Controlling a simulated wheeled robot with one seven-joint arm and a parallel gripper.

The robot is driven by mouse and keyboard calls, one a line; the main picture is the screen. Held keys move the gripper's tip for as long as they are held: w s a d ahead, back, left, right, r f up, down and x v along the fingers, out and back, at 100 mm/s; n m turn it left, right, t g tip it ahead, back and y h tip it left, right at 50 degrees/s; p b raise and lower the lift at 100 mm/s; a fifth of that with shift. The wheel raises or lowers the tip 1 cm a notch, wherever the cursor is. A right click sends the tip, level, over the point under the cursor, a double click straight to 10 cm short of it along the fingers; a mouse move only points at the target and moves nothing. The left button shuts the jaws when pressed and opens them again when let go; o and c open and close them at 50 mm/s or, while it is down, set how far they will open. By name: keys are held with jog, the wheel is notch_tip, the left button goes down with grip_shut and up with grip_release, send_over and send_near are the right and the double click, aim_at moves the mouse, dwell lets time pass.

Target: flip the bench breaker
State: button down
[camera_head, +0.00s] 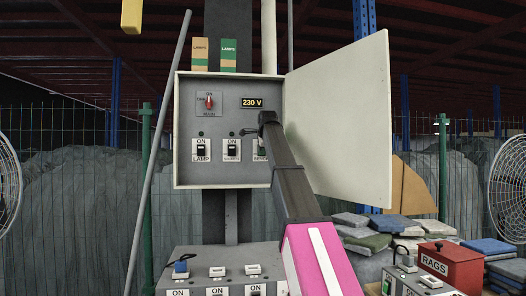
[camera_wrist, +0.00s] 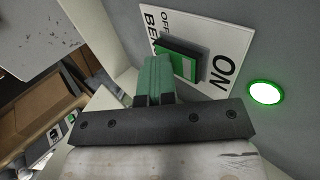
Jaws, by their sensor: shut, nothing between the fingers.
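The bench breaker (camera_wrist: 180,62) shows in the wrist view as a dark switch with a green face, on a white plate marked ON, OFF and "BEN". A round green lamp (camera_wrist: 265,93) beside the ON end is lit. My gripper (camera_wrist: 156,78) is shut and empty, its green fingertips close beside the breaker; I cannot tell whether they touch. In the head view the breaker is at the lower right of the grey panel box (camera_head: 225,178), mostly hidden by my arm.
The lamp breaker (camera_head: 203,150) and sockets breaker (camera_head: 232,150) sit to the left, with a red main switch (camera_head: 209,101) above. The box door (camera_head: 340,120) stands open on the right. Below are another switch box (camera_head: 215,255) and a red rags box (camera_head: 450,264).

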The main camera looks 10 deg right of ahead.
jog(key=shift+w, duration=0.1)
jog(key=shift+r, duration=0.85)
